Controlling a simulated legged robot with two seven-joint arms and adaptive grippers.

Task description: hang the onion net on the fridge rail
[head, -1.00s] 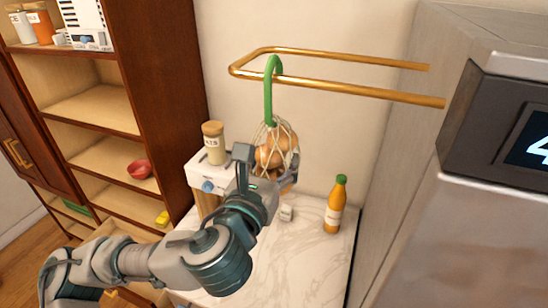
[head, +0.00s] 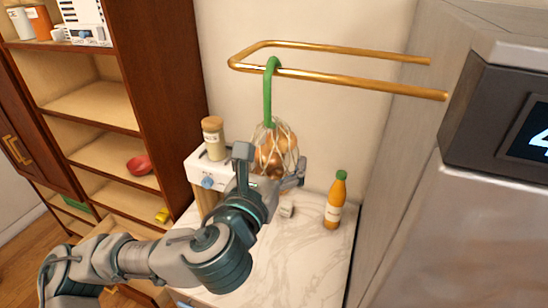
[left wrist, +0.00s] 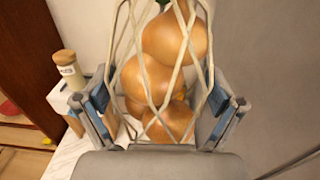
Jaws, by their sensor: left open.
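The onion net (head: 272,148) hangs from the brass fridge rail (head: 340,81) by its green hook (head: 268,92), whose top loops over the rail's front bar. Brown onions show through the pale mesh. My left gripper (head: 270,170) is open around the lower part of the net. In the left wrist view the net (left wrist: 165,75) is between the two spread fingers (left wrist: 160,105), with gaps at the sides. My right gripper is in neither view.
Below is a marble counter (head: 255,255) with an orange bottle (head: 335,200) at its right. The grey fridge (head: 430,200) fills the right side. A wooden shelf unit (head: 165,90) stands at the left.

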